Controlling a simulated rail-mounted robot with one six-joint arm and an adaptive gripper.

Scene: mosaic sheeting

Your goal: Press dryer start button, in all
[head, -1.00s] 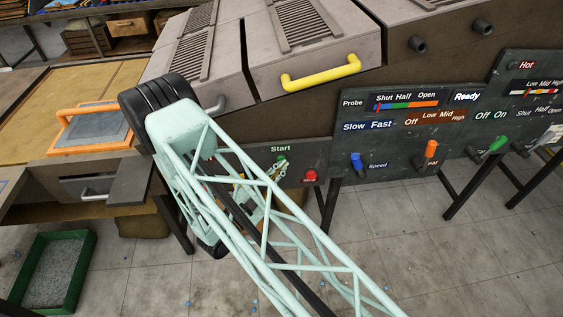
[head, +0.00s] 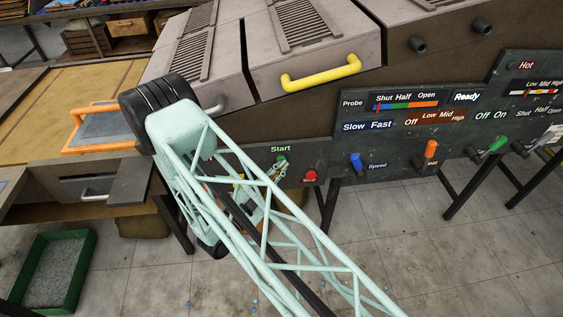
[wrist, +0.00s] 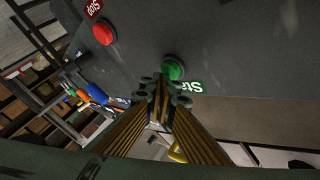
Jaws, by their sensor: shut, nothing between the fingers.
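The green start button (head: 282,158) sits under the white "Start" label on the dark panel beneath the dryer hoods. In the wrist view the green button (wrist: 174,67) shows just beyond my fingertips, partly covered by them. My gripper (head: 278,171) is at the panel, just below the button in the head view, and partly hidden by my arm's lattice. In the wrist view my gripper (wrist: 163,92) has its fingers together and holds nothing. I cannot tell whether the fingertips touch the button or whether it is pressed in.
A red stop button (head: 310,176) is close by on the right. Further right are the blue speed lever (head: 356,160), an orange lever (head: 431,150) and a green lever (head: 497,143). A yellow handle (head: 320,76) sticks out above. A green bin (head: 83,257) stands on the floor.

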